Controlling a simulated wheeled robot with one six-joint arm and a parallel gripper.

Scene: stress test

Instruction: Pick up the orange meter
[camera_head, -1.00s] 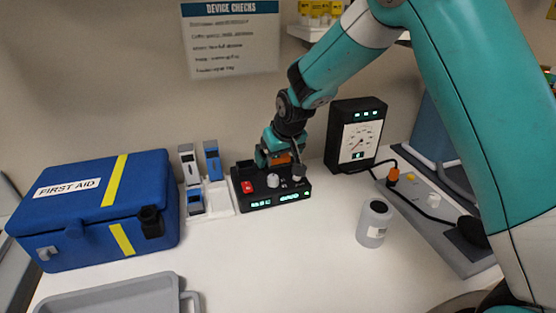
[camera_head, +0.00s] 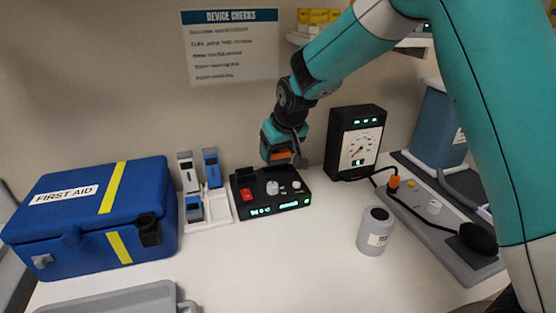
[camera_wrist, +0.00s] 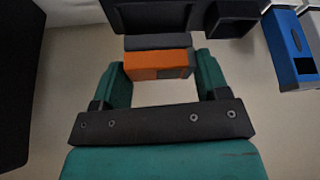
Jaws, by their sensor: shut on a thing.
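The orange meter (camera_head: 281,155) is an orange and dark grey block in my gripper (camera_head: 284,150), just above the back of the black control box. In the wrist view the orange meter (camera_wrist: 156,65) sits between the two teal fingers of my gripper (camera_wrist: 160,72), which are shut on its ends. The head view shows only a small part of the meter, since my gripper covers the rest.
The black control box (camera_head: 262,205) with knobs and a red switch stands below my gripper. A white holder (camera_head: 218,212) with blue devices is to its left, a dial monitor (camera_head: 341,168) to its right. A bottle (camera_head: 375,231) and first aid box (camera_head: 88,245) stand nearby. The front middle is clear.

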